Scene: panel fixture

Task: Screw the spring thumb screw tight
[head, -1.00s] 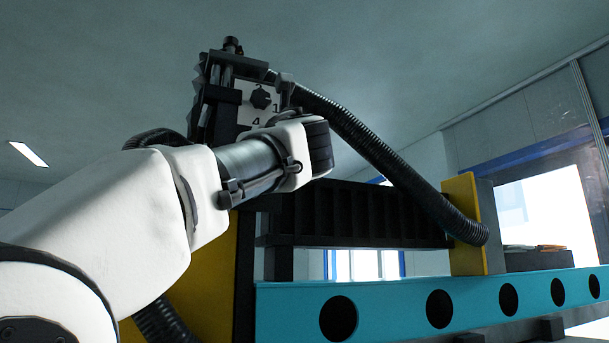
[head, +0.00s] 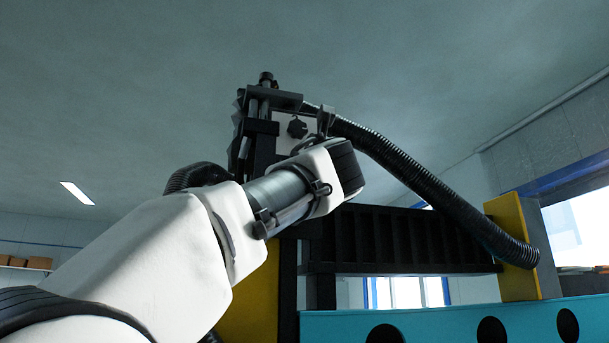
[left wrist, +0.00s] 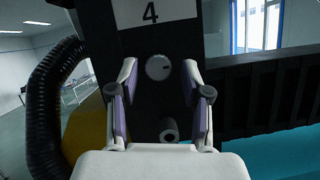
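A round grey screw head (left wrist: 158,67) with a small dark mark sits on the black panel face, below a white label with a 4 on it; I take it to be the spring thumb screw. My left gripper (left wrist: 160,66) is open, with one finger on each side of the screw head and gaps visible. I cannot tell how deep the fingertips reach around it. In the head view my left arm and wrist hide the fingers and the screw. My right gripper is in neither view.
A short black cylinder (left wrist: 169,130) sticks out between the fingers, below the screw. A ribbed black hose (head: 430,190) runs to the right. A teal beam (head: 450,318) crosses below.

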